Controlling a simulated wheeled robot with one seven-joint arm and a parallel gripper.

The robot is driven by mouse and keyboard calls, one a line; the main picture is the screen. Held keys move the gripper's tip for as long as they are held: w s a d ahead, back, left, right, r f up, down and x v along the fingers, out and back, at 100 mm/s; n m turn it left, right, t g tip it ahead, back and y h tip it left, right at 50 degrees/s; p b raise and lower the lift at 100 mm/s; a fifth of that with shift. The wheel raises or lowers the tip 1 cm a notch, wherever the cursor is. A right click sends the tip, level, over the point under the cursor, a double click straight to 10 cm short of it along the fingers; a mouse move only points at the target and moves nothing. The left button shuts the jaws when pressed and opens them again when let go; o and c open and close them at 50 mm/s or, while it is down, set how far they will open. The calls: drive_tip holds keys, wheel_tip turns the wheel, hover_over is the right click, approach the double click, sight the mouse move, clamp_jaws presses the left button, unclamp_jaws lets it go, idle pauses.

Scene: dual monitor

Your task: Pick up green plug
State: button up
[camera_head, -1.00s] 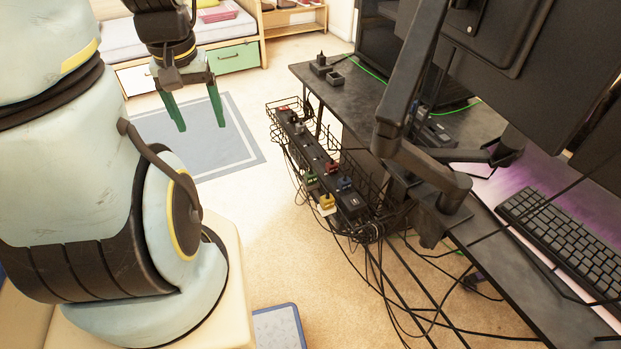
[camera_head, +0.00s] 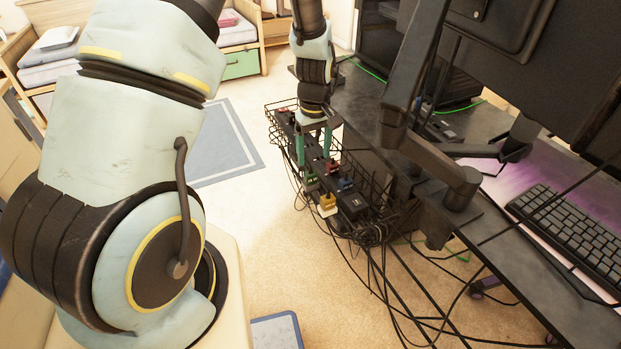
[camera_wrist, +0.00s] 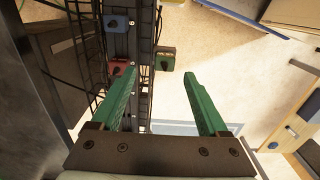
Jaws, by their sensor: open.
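The green plug (camera_head: 311,182) sits on the long black power strip in the wire cable tray, just below my gripper in the head view. In the wrist view the green plug (camera_wrist: 165,59) looks dark green and lies just ahead of the gap between the fingertips, sticking out from the strip's side. My gripper (camera_head: 314,160) has two green fingers, spread apart with nothing between them. In the wrist view my gripper (camera_wrist: 159,76) has its left finger over the strip and its right finger over open floor. I cannot tell the remaining height above the plug.
A red plug (camera_wrist: 122,67) lies close to the left fingertip, and a blue plug (camera_wrist: 117,22) is farther along. A yellow plug (camera_head: 327,203) is on the strip's near end. The wire tray (camera_head: 275,127), hanging cables and black desk (camera_head: 482,120) crowd the right side.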

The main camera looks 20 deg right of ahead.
sight(310, 173)
wheel_tip(310, 173, down, 2)
drive_tip(key=shift+f, duration=0.25)
drive_tip(key=f, duration=0.2)
drive_tip(key=a+f+p, duration=0.1)
drive_tip(key=f, duration=0.1)
drive_tip(key=shift+w, duration=0.1)
drive_tip(key=shift+f, duration=0.6)
clamp_jaws()
